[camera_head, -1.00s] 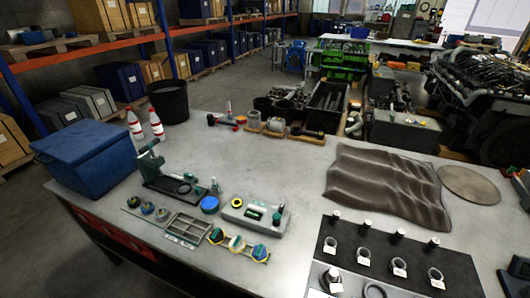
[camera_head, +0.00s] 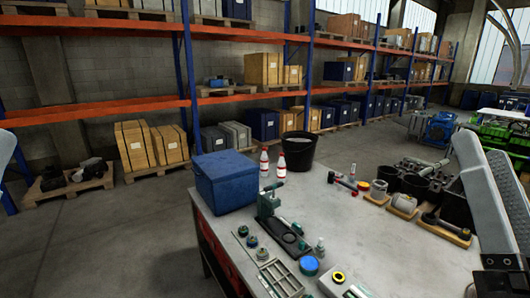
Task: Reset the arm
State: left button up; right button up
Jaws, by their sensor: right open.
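My right arm comes in at the right edge as a pale grey link. The dark part at its lower end, my right gripper (camera_head: 502,284), is at the bottom right corner, cut by the frame edge. It is open, and I see nothing held in it. It is in front of the right part of the workbench (camera_head: 400,255). A pale rounded shape at the left edge looks like part of my left arm. My left gripper is not in view.
On the bench stand a blue box (camera_head: 225,183), red-and-white bottles (camera_head: 264,166), a black bucket (camera_head: 298,151), a green-handled press (camera_head: 270,205) and a grey tray (camera_head: 280,279). Engine parts (camera_head: 405,203) lie at the right. Shelving (camera_head: 240,90) lines the wall. The bench middle is clear.

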jog(key=s+a+r+n+t+y, duration=0.2)
jog(key=s+a+r+n+y, duration=0.15)
jog(key=n+y, duration=0.45)
notch_tip(320, 180, up, 21)
jog(key=n+h+p, duration=0.1)
jog(key=p, duration=2.1)
jog(key=shift+w+a+g+h, duration=0.3)
